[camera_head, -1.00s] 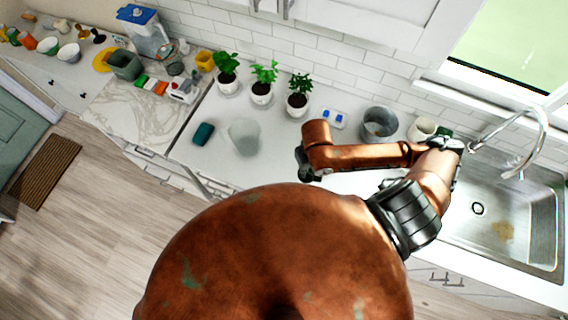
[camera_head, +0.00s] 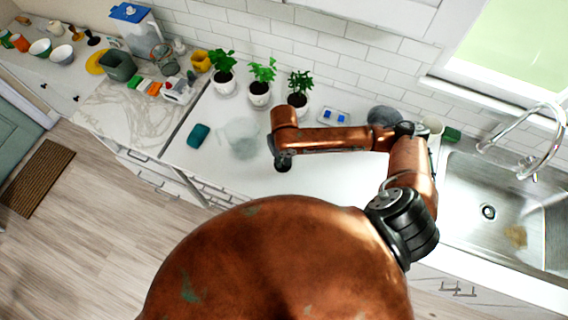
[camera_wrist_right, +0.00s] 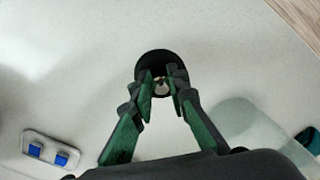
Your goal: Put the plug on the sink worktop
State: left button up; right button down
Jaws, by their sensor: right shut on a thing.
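The plug (camera_wrist_right: 153,57) is a dark round disc with a small metal piece at its middle, seen in the right wrist view. My right gripper (camera_wrist_right: 161,84) has its green-and-black fingers closed on the plug's middle. In the head view my right gripper (camera_head: 283,162) is a dark shape at the end of the copper arm, over the white sink worktop (camera_head: 225,180); the plug cannot be told apart from it there. The worktop also shows under the plug in the wrist view (camera_wrist_right: 90,60). I cannot tell whether the plug touches it. My left gripper is not in view.
A clear glass (camera_head: 241,138) and a teal sponge (camera_head: 199,135) stand left of my right gripper. Potted plants (camera_head: 259,95) and a blue-and-white holder (camera_head: 336,117) are behind. The sink (camera_head: 470,185) is at the right. Worktop toward the front edge is clear.

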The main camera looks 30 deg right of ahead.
jog(key=shift+s+d+f, duration=0.1)
jog(key=shift+s+f, duration=0.1)
jog(key=shift+f, duration=0.4)
jog(key=shift+s+f, duration=0.15)
jog(key=shift+f, duration=0.45)
jog(key=shift+w+f, duration=0.15)
jog(key=shift+f, duration=0.15)
jog(key=c, duration=2.3)
grip_release()
jog(key=o, duration=0.4)
jog(key=shift+r, duration=0.25)
notch_tip(320, 180, up, 10)
jog(key=shift+r, duration=0.8)
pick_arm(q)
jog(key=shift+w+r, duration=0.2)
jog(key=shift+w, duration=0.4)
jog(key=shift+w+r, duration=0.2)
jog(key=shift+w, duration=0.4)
pick_arm(e)
jog(key=shift+r, duration=0.1)
